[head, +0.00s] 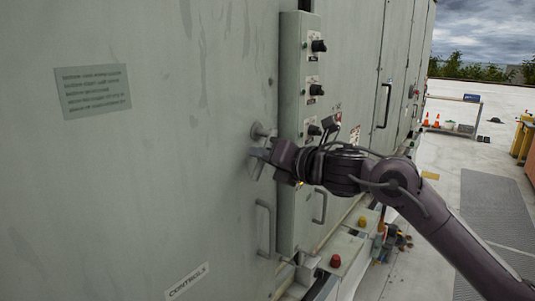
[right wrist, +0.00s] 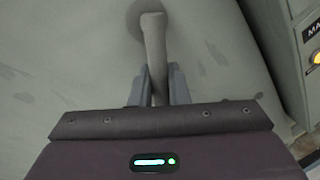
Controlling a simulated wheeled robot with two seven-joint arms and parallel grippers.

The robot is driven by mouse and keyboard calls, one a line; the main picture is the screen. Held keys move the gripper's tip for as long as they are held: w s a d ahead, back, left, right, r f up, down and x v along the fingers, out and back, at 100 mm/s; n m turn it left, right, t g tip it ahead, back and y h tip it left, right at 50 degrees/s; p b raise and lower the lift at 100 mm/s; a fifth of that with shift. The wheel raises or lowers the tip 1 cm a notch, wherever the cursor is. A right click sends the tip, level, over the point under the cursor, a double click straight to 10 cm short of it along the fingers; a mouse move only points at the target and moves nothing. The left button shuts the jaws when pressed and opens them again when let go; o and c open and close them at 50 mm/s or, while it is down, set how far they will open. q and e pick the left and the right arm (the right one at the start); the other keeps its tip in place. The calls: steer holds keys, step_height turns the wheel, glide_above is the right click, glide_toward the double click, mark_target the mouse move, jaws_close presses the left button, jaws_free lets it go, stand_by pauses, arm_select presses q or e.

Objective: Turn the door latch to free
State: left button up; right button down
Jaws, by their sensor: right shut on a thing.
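The door latch (head: 260,131) is a grey handle on a round boss, on the large grey cabinet door (head: 150,180) near its right edge. My right gripper (head: 262,156) is at the latch in the head view, reaching in from the right. In the right wrist view, the latch lever (right wrist: 155,50) runs down from its round boss into the space between the two fingers of my right gripper (right wrist: 157,88), which is shut on it. The lever's lower end is hidden by the gripper body. My left gripper is not in view.
Right of the latch, a raised control panel (head: 297,100) with several black knobs sticks out. A door handle (head: 264,228) is below the latch. A ledge with a red button (head: 335,261) is at lower right. Open roof floor lies beyond at right.

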mark_target(242, 139)
steer(key=shift+s+a+r+m+g+p, duration=0.15)
steer(key=shift+r+m+p, duration=0.1)
steer(key=shift+m, duration=0.15)
steer(key=shift+s+r+m+g+p, duration=0.15)
steer(key=shift+r+m+p, duration=0.1)
steer(key=shift+m, duration=0.15)
steer(key=m, duration=0.1)
steer(key=r+m+p, duration=0.1)
steer(key=m+g+p, duration=0.1)
steer(key=shift+s+a+r, duration=0.2)
steer(key=shift+s+a, duration=0.05)
steer(key=m+p, duration=0.1)
steer(key=r+m+p, duration=0.1)
steer(key=m+g+y, duration=0.1)
steer(key=m, duration=0.1)
steer(key=shift+s+a+r+p, duration=0.1)
steer(key=shift+s+r+p, duration=0.05)
steer(key=shift+r+p, duration=0.2)
steer(key=shift+r, duration=0.1)
steer(key=c, duration=1.5)
jaws_free()
steer(key=shift+o, duration=0.2)
